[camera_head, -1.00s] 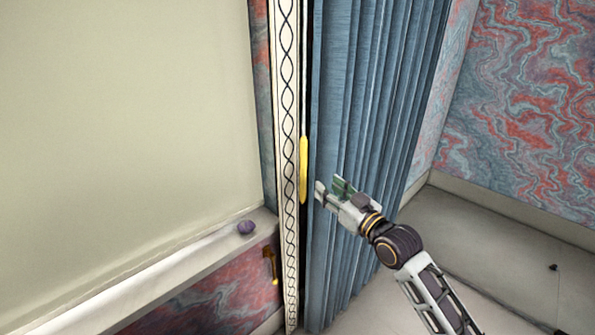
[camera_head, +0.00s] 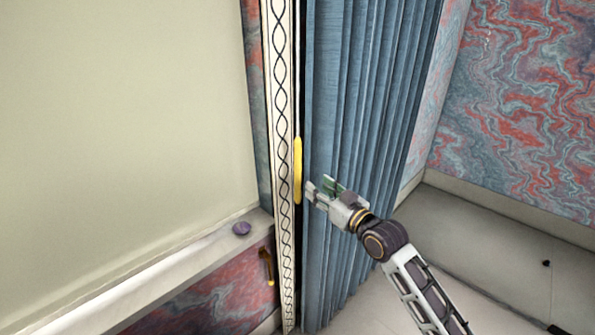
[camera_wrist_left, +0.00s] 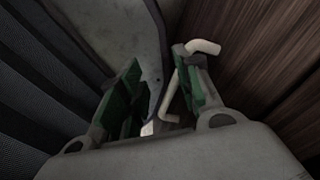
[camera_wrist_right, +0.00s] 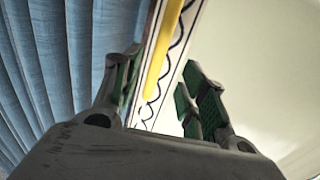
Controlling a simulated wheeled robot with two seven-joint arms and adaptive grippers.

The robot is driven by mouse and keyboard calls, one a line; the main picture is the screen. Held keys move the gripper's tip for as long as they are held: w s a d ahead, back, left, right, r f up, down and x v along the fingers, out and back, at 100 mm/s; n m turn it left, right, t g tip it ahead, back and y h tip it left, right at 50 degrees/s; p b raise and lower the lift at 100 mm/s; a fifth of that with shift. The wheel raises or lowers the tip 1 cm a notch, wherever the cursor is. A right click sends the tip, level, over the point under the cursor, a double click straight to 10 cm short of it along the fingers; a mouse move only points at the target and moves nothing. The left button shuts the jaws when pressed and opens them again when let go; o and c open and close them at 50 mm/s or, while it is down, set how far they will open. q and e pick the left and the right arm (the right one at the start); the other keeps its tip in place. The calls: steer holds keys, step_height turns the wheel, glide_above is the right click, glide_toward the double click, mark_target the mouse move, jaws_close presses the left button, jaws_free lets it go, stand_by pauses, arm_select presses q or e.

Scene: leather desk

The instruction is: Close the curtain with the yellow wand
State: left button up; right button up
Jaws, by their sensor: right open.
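The yellow wand (camera_head: 298,170) hangs upright along the left edge of the blue pleated curtain (camera_head: 360,120), beside a pale trim strip with a dark twisted pattern (camera_head: 283,130). The curtain is gathered at the right of the pale window panel. My right gripper (camera_head: 318,186) is open and empty just right of the wand, in front of the curtain's edge. In the right wrist view the wand (camera_wrist_right: 163,55) shows beyond and between the open fingers (camera_wrist_right: 160,95). My left gripper (camera_wrist_left: 160,95) shows only in its wrist view, with its fingers apart.
A yellow-brown hook-like fitting (camera_head: 267,265) is on the wall below. A light bench or ledge (camera_head: 490,235) lies at the right under the patterned wall.

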mark_target(300, 173)
steer(key=shift+p+x, duration=1.05)
steer(key=shift+x, duration=4.9)
jaws_close()
